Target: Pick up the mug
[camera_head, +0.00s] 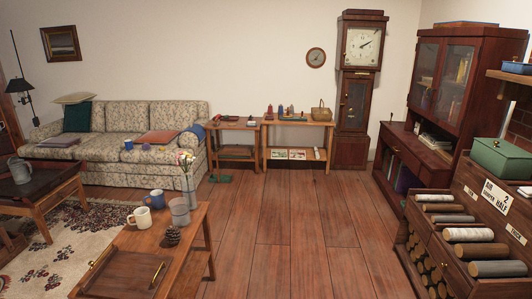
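Two mugs stand close together on the wooden table at the lower left. One is a white mug (141,217) near the table's left edge. The other is a blue mug (156,199) just behind it and to the right. I cannot tell from the picture which of the two the task means. Neither of my grippers is in view, and nothing is seen touching the mugs.
The wooden table (190,236) also holds a grey metal cup (180,211), a vase of flowers (189,184), a pine cone (172,235) and a tray (90,279). A shelf unit with rolls (473,234) bounds the right. The wooden floor (300,235) between is clear.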

